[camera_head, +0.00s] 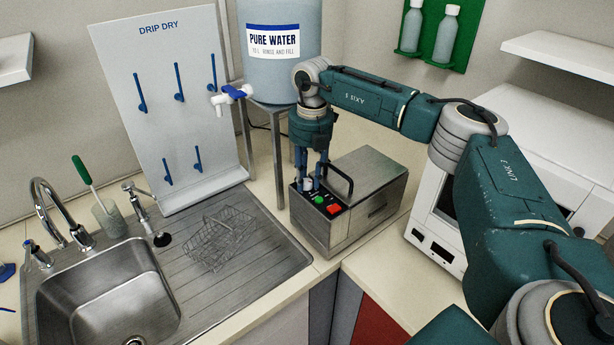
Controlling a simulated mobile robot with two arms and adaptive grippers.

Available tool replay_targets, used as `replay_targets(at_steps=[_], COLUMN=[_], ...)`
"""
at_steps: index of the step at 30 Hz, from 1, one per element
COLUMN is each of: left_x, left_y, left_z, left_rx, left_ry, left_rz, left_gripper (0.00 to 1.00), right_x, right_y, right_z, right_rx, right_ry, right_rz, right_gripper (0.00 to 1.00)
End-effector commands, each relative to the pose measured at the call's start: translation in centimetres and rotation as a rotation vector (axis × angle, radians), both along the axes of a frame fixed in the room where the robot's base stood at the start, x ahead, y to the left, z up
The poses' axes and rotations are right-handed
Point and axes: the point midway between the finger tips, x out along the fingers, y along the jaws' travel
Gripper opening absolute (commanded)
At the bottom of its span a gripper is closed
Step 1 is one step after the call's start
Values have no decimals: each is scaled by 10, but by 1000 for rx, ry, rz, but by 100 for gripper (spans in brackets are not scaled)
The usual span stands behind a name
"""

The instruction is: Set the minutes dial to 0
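A green button (319,199) and a red button (333,210) show on that panel. A small pale dial (307,185) is at the panel's far left end. My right gripper (309,181) points down over that end, with its fingertips apart on either side of the dial. I cannot tell whether the fingers touch or grip it. The dial's markings and pointer are too small or hidden to read. My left gripper is not in view.
A black handle (338,178) rises close beside the gripper. A water tank (280,72) on a metal stand is behind. A wire basket (220,240) lies on the sink's drainboard (262,262) to the left. A white appliance (432,247) stands to the right under my arm.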

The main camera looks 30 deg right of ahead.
Motion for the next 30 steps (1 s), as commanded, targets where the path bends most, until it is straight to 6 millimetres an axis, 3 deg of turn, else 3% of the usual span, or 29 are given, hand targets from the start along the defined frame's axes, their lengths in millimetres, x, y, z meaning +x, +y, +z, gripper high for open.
replay_targets(at_steps=[1,3,9,21,30], left_x=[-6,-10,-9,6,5], left_y=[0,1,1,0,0], left_z=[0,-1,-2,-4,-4], left_rx=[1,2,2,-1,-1], left_ry=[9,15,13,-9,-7], left_rz=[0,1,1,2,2], left_gripper=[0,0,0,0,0], right_x=[0,0,0,2,2], right_y=[0,0,0,0,0], right_z=[0,0,0,1,2], right_rx=[0,0,0,0,0], right_ry=[0,0,0,-2,-3], right_rz=[0,0,38,398,417], right_gripper=[13,0,0,0,0])
